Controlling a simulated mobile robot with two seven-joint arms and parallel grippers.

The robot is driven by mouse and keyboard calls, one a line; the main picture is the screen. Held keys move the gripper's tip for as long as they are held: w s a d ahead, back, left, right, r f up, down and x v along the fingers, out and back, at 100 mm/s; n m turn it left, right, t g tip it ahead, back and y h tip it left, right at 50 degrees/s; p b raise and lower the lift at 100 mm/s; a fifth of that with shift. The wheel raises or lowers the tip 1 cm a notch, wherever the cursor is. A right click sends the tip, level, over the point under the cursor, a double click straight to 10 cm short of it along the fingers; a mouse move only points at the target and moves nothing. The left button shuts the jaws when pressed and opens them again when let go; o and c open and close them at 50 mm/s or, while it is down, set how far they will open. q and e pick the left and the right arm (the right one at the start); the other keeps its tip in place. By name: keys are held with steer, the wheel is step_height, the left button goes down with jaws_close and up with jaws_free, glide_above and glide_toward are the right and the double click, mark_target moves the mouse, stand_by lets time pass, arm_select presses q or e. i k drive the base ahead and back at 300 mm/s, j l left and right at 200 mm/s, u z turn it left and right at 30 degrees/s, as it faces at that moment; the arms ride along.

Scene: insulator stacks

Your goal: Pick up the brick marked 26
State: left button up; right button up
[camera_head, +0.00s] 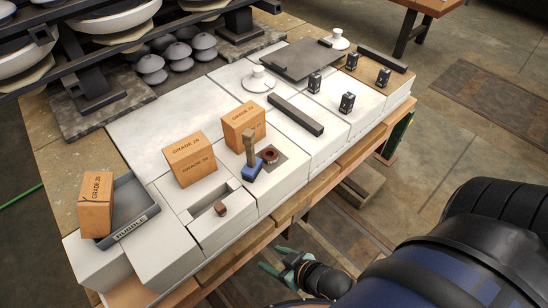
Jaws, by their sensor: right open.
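The middle brick (190,159) has a mark that seems to read 26, though the digits are small. The brick to its right (244,126) seems to read 23. My right gripper (270,262) is open and empty, low at the bottom centre, in front of the table's near edge and well apart from the bricks. My left gripper is out of view.
A blue-based tool with an upright wooden handle (249,150) stands by the right brick. A small brown cube (221,209) sits at a slot in front of the middle brick. A dark bar (295,114) and small black blocks (347,102) lie rightward. A rack of insulator discs stands behind.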

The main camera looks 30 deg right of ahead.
mark_target(191, 159)
steer(key=l+u, duration=0.35)
steer(key=k+l+u, duration=0.1)
steer(key=l+u, duration=0.3)
steer(key=k+l+u, duration=0.15)
steer(key=l+u, duration=0.2)
steer(key=k+l+u, duration=0.15)
steer(key=l+u, duration=0.25)
